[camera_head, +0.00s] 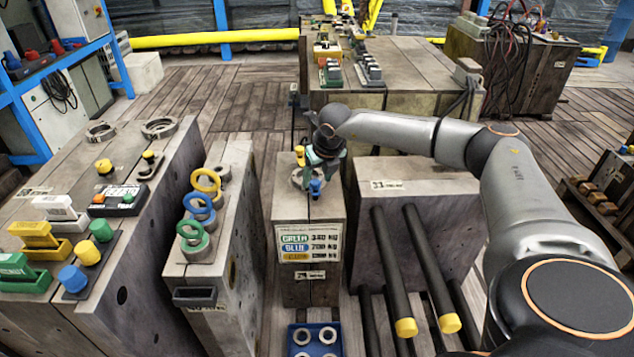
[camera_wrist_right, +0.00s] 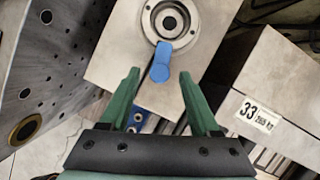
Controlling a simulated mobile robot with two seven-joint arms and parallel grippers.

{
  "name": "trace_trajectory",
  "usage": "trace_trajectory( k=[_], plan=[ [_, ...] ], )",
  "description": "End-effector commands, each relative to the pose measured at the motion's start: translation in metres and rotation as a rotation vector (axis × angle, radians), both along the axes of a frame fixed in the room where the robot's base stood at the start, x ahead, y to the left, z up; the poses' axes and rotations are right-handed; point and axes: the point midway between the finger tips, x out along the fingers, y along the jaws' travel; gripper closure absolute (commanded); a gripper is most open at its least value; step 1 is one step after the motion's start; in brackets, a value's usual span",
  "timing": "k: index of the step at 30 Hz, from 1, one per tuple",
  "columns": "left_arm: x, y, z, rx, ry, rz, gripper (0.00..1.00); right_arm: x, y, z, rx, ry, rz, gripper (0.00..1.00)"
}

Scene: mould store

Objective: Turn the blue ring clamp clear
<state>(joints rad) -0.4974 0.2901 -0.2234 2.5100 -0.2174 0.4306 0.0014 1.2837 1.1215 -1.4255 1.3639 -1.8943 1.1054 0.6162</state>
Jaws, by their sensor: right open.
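In the head view the right gripper (camera_head: 326,162) is just behind the clamp. My left gripper is not in view.
A sign (camera_head: 309,243) is on the block's front. Coloured rings (camera_head: 206,180) stand on the block to the left. A blue crate (camera_head: 292,349) sits below.

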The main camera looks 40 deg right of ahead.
Motion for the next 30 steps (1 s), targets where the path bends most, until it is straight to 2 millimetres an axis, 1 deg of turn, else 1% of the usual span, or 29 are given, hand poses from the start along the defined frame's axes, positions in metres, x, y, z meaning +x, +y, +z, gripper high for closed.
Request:
trace_trajectory(
  k=[1, 3, 11, 14, 27, 28, 30],
  plan=[
    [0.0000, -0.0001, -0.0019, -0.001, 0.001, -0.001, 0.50, 0.0014, -0.0001, -0.0042, 0.000, 0.000, 0.000, 0.37],
    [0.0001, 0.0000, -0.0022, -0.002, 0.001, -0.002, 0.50, 0.0024, -0.0003, -0.0060, 0.000, 0.000, 0.000, 0.37],
    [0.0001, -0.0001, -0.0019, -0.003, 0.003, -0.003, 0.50, 0.0026, -0.0004, -0.0063, 0.001, 0.000, 0.000, 0.37],
    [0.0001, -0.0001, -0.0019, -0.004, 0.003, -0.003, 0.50, 0.0026, -0.0004, -0.0062, 0.001, 0.000, 0.000, 0.47],
    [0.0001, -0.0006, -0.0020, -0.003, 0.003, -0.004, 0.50, 0.0024, -0.0007, -0.0060, 0.001, 0.000, 0.000, 0.97],
    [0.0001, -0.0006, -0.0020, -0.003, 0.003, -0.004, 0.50, 0.0024, -0.0007, -0.0060, 0.000, 0.000, 0.000, 1.00],
    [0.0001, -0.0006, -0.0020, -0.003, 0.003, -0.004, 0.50, 0.0024, -0.0007, -0.0060, 0.000, 0.000, 0.000, 1.00]
  ],
)
